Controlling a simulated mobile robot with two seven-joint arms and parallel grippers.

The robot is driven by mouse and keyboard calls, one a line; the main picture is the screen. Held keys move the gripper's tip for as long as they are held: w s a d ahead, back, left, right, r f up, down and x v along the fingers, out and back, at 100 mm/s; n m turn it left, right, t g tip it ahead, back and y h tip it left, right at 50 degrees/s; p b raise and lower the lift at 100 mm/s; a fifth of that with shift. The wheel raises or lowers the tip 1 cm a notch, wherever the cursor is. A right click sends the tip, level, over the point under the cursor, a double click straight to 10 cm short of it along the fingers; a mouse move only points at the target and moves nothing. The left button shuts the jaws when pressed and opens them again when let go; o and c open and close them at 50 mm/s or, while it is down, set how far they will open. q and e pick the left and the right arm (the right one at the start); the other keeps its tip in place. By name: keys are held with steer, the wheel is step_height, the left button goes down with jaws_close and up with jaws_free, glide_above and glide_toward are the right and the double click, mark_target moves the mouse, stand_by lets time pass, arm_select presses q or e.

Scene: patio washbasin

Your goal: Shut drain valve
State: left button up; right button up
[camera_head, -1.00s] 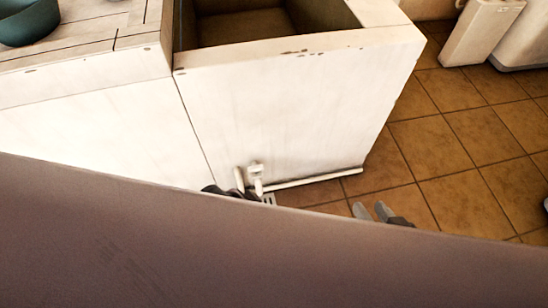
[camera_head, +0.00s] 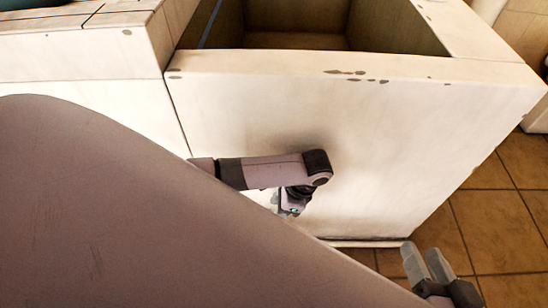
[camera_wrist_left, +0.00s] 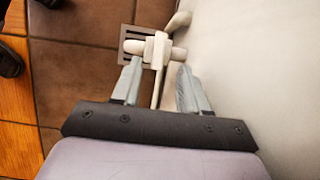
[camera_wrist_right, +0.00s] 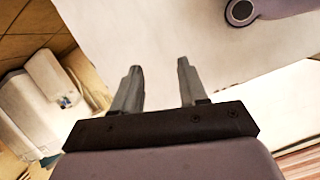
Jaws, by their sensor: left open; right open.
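The white drain valve (camera_wrist_left: 150,48) shows in the left wrist view, low beside the pale basin wall and over a dark floor grate (camera_wrist_left: 126,60). In the head view my arm hides the valve. My right gripper (camera_wrist_right: 159,66) is open and empty; it also shows in the head view (camera_head: 428,264), low at the right, away from the valve.
The washbasin block (camera_head: 300,110) with its open basin (camera_head: 300,40) stands ahead. Its front wall is close to my left arm. Brown floor tiles (camera_head: 490,225) lie clear at the right. White containers (camera_wrist_right: 48,78) show at the left of the right wrist view.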

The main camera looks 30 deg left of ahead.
arm_select(q)
steer(key=b+x, duration=0.2)
steer(key=x, duration=0.2)
steer(key=shift+s+f, duration=0.15)
steer(key=shift+f, duration=0.2)
steer(key=shift+s+a+f+b, duration=0.1)
steer(key=shift+a+f+b, duration=0.25)
steer(key=shift+f, duration=0.3)
arm_select(e)
steer(key=shift+s+d+f+n+t+h, duration=0.15)
steer(key=shift+d+n+t+h, duration=0.15)
steer(key=shift+d, duration=0.2)
steer(key=shift+s+d+r+n+t+h, duration=0.1)
steer(key=shift+d+n+t+h, duration=0.1)
steer(key=shift+d+t, duration=0.25)
arm_select(q)
steer(key=shift+d, duration=0.1)
steer(key=shift+c, duration=0.3)
jaws_close()
